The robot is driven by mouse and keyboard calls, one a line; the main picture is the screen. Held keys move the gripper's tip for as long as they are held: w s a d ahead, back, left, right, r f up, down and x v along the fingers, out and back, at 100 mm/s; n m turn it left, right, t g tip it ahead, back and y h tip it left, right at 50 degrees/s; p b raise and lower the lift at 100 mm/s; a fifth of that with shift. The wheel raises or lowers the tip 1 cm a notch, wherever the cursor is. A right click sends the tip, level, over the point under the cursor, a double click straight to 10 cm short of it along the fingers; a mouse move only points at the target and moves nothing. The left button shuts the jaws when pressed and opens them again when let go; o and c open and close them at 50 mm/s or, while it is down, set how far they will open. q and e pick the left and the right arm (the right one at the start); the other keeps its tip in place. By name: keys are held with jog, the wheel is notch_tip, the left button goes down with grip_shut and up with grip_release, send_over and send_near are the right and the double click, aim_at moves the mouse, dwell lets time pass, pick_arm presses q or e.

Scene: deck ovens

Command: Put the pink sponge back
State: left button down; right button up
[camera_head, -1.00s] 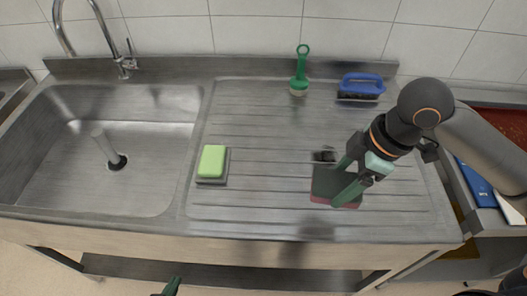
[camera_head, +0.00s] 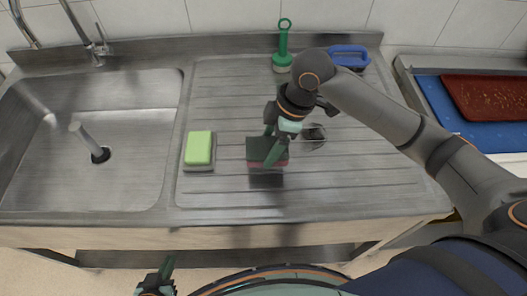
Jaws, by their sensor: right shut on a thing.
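The pink sponge (camera_head: 254,162) has a dark green top and a pink underside edge. My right gripper (camera_head: 270,147) is shut on it and holds it over the ribbed drainboard (camera_head: 222,110), right of the green sponge. A dark patch below it looks like its shadow, so it seems slightly above the surface. A green sponge (camera_head: 199,147) lies on a small grey holder (camera_head: 199,169) left of it. My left gripper (camera_head: 157,281) shows only partly at the bottom edge, away from the counter; its jaw opening is unclear.
A sink basin (camera_head: 100,190) with a drain pipe is at the left. A small dark object (camera_head: 314,132) lies right of my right gripper. A blue tray (camera_head: 430,92) with a brown slab is at right.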

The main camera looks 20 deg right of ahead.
aim_at(264, 155)
jog(key=shift+w+a+f, duration=0.3)
jog(key=shift+w+f, duration=0.05)
jog(key=shift+f, duration=0.15)
jog(key=shift+d+x, duration=0.15)
jog(key=shift+x, duration=0.8)
jog(key=shift+d+x, duration=0.15)
jog(key=shift+x, duration=0.8)
jog(key=shift+w+f, duration=0.1)
jog(key=shift+f, duration=0.15)
jog(key=o, duration=1.2)
jog(key=shift+c, duration=0.2)
jog(key=v, duration=1.2)
jog(key=shift+d+r, duration=0.1)
jog(key=shift+r, duration=0.05)
